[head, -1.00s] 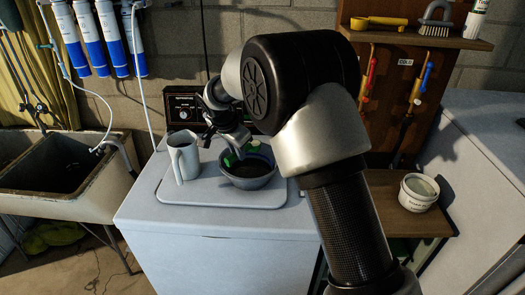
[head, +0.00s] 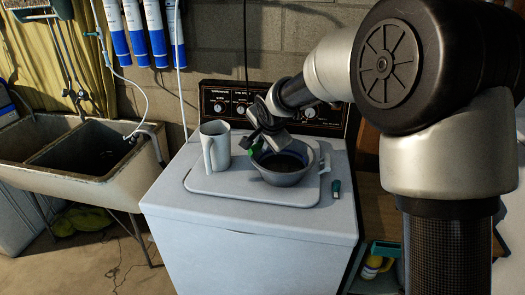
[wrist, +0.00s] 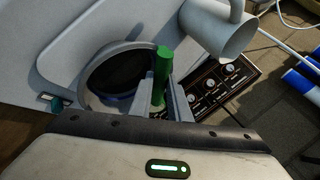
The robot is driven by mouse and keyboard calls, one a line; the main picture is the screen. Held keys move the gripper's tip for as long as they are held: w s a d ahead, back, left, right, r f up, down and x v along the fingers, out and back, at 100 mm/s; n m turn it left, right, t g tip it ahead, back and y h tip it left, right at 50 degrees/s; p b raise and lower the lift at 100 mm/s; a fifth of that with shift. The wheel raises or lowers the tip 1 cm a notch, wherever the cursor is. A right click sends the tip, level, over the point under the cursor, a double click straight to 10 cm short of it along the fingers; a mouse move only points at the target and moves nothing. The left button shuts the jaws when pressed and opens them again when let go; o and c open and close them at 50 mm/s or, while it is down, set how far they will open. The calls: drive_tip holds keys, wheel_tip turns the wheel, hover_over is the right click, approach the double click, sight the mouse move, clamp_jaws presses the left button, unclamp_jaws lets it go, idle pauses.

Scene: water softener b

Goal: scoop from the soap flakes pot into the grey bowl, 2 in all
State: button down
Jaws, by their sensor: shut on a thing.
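The grey bowl (head: 284,178) stands on a pale tray on top of the white machine. Its inside looks dark, and I cannot tell what lies in it. The bowl also shows in the wrist view (wrist: 94,100). My gripper (head: 257,142) is over the bowl's left rear side. In the wrist view my gripper (wrist: 161,98) is shut on a green handle (wrist: 162,62), which stands up between the fingers. The handle's far end and any scoop head are hidden. The soap flakes pot is not in view now.
A pale jug (head: 215,146) stands close left of the bowl. A small teal-ended item (head: 336,188) lies right of the tray (head: 230,191). The control panel (head: 240,104) rises behind. A stone sink (head: 75,170) is at left. The machine's front top is clear.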

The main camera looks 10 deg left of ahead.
drive_tip(key=t+y+b, duration=0.2)
drive_tip(key=b, duration=0.2)
drive_tip(key=d+m+t+y+b, duration=0.1)
drive_tip(key=t+y+b, duration=0.1)
drive_tip(key=b, duration=0.3)
drive_tip(key=s+f+m+t+y+b, duration=0.1)
drive_tip(key=t+y+b, duration=0.1)
drive_tip(key=b, duration=0.2)
drive_tip(key=shift+d+f+b, duration=0.1)
drive_tip(key=shift+d+b, duration=0.2)
drive_tip(key=shift+d, duration=0.05)
drive_tip(key=shift+r, duration=0.3)
drive_tip(key=shift+r+p, duration=0.1)
drive_tip(key=shift+p, duration=0.3)
